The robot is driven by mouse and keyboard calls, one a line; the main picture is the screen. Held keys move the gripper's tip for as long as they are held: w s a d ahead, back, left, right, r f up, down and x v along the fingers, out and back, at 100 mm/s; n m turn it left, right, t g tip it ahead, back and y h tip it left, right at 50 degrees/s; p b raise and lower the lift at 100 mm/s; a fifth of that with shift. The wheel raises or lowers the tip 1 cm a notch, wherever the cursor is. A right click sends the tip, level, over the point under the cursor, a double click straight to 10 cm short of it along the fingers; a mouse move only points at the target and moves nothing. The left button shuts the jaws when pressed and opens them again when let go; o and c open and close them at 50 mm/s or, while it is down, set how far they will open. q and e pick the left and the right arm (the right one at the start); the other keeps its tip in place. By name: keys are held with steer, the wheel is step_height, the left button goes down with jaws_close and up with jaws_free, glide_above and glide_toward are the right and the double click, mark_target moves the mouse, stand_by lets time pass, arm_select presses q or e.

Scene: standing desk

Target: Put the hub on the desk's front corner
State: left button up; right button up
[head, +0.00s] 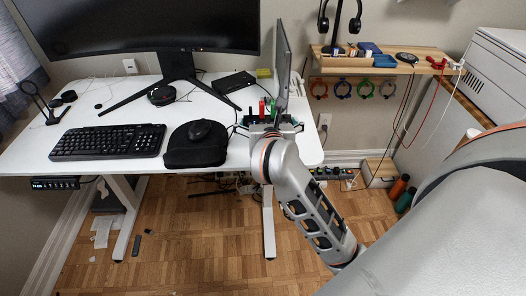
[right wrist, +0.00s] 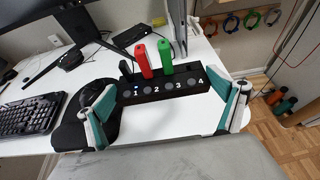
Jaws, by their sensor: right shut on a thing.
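The hub (right wrist: 178,86) is a black bar with numbered ports, and a red stick (right wrist: 143,60) and a green stick (right wrist: 165,56) stand upright in it. My right gripper (right wrist: 164,108) is shut on the hub, with one teal-and-white finger at each end. In the head view the hub (head: 254,118) is partly hidden by my right gripper (head: 270,125). It is over the right part of the white desk (head: 100,107), close to the front right corner. I cannot tell whether its underside touches the desk. My left gripper is not in view.
A black mouse pad with a mouse (head: 201,130) lies left of the hub, then a keyboard (head: 108,142). A monitor on edge (head: 283,62) stands just behind the hub. A wooden shelf (head: 345,66) is at the back right. Bare desk shows at the front right.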

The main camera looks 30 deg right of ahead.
step_height(320, 180, down, 4)
steer(key=shift+b, duration=0.4)
steer(key=shift+f, duration=0.5)
step_height(320, 180, down, 5)
steer(key=shift+r+b, duration=0.1)
steer(key=shift+b, duration=0.8)
steer(key=shift+f, duration=0.5)
steer(key=o, duration=1)
steer(key=shift+f, duration=0.2)
steer(key=shift+c, duration=0.2)
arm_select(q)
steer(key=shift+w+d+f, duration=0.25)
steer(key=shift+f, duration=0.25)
arm_select(e)
steer(key=shift+o, duration=0.4)
steer(key=shift+r, duration=0.1)
